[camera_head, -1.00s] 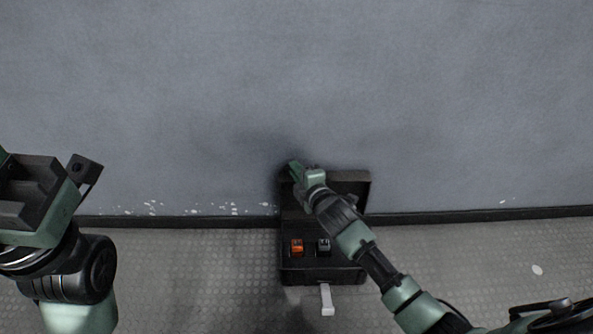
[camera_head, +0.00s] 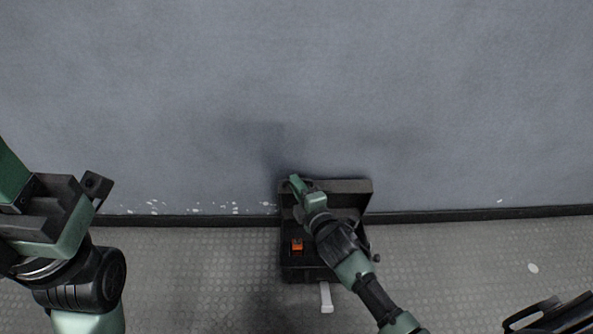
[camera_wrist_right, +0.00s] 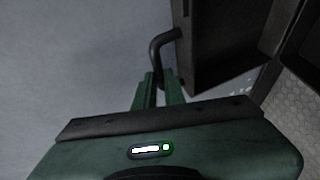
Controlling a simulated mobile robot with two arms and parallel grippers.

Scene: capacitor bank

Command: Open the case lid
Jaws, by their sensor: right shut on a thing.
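The black case (camera_head: 292,273) stands on the floor against the wall, with its lid (camera_head: 350,187) raised at the back. An orange item (camera_head: 296,246) sits inside the case; my right arm covers part of the interior. My right gripper (camera_head: 296,184) is at the lid's left upper part. In the right wrist view my right gripper (camera_wrist_right: 158,88) is shut on the lid's dark bent handle (camera_wrist_right: 157,50), with the lid (camera_wrist_right: 215,45) beyond it. My left gripper (camera_head: 85,190) is at the far left, away from the case; its jaw state is unclear.
The grey wall (camera_head: 450,110) rises right behind the case, with a dark skirting (camera_head: 480,214) along its foot. A light grey strap-like piece (camera_head: 326,298) lies in front of the case.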

